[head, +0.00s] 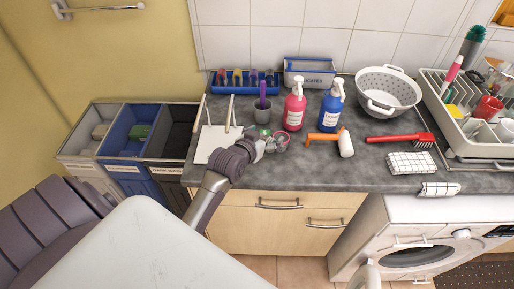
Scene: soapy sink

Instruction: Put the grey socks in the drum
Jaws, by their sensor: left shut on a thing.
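My left gripper (273,143) is low over the front part of the grey counter, beside a grey cup with a purple item in it. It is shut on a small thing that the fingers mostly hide. A little grey and pink shows at the fingertips, but I cannot tell what the thing is. I cannot make out grey socks for certain anywhere. The white washing machine (365,235) stands under the counter at the lower right. Its round front (418,256) is dark, and I cannot tell whether its door is open. The drum inside is not clearly visible. My right gripper is not in view.
On the counter (225,108) stand a pink bottle (294,112), a blue bottle (331,110), a white colander (388,92), a red brush (400,139), a checked cloth (411,162) and a dish rack (450,125). Sorting bins (128,135) stand at the left.

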